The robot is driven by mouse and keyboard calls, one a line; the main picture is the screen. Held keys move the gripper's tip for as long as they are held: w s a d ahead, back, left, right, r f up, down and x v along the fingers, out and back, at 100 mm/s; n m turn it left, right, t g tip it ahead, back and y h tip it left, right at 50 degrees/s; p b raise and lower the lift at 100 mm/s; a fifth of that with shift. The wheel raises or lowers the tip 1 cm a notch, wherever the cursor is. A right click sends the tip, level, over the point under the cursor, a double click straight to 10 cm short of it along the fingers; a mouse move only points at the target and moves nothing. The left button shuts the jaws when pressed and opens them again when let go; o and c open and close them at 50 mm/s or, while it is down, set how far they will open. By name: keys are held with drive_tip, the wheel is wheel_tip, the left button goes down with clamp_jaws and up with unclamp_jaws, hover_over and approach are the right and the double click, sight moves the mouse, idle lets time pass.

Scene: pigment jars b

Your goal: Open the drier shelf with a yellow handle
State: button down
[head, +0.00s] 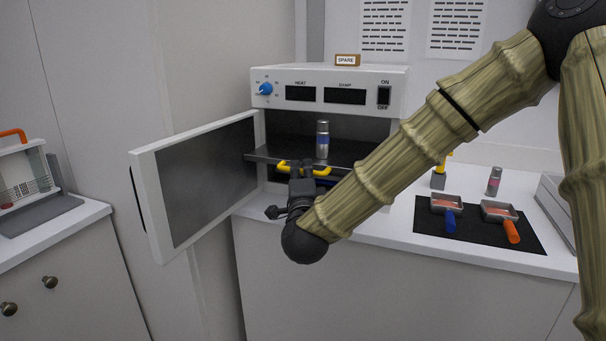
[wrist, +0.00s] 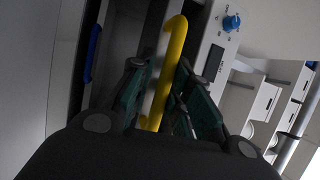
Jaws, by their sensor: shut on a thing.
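The drier (head: 330,78) stands on the counter with its door (head: 205,185) swung open to the left. The shelf with the yellow handle (head: 287,164) sticks out a little from the drier's front, and a grey jar with a blue band (head: 322,140) stands upright on it. My gripper (head: 298,172) is at the handle. In the wrist view the yellow handle (wrist: 169,75) lies between my two fingers (wrist: 160,100), which are shut on it. My arm hides the right part of the shelf and the drier's lower right.
A blue handle (wrist: 93,53) shows beside the yellow one, on a lower shelf. Right of the drier, a black mat (head: 470,238) holds two small pans, with a grey jar (head: 494,181) behind. A rack (head: 22,172) stands on the left counter. The open door bounds the left side.

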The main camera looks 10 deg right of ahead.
drive_tip(key=shift+r, duration=0.45)
drive_tip(key=c, duration=1.5)
unclamp_jaws()
drive_tip(key=shift+s+a+r, duration=0.1)
drive_tip(key=shift+f, duration=0.3)
drive_tip(key=shift+s, duration=0.15)
drive_tip(key=shift+s+f, duration=0.1)
drive_tip(key=shift+s, duration=0.1)
drive_tip(key=v, duration=1.1)
drive_tip(key=shift+s, duration=0.2)
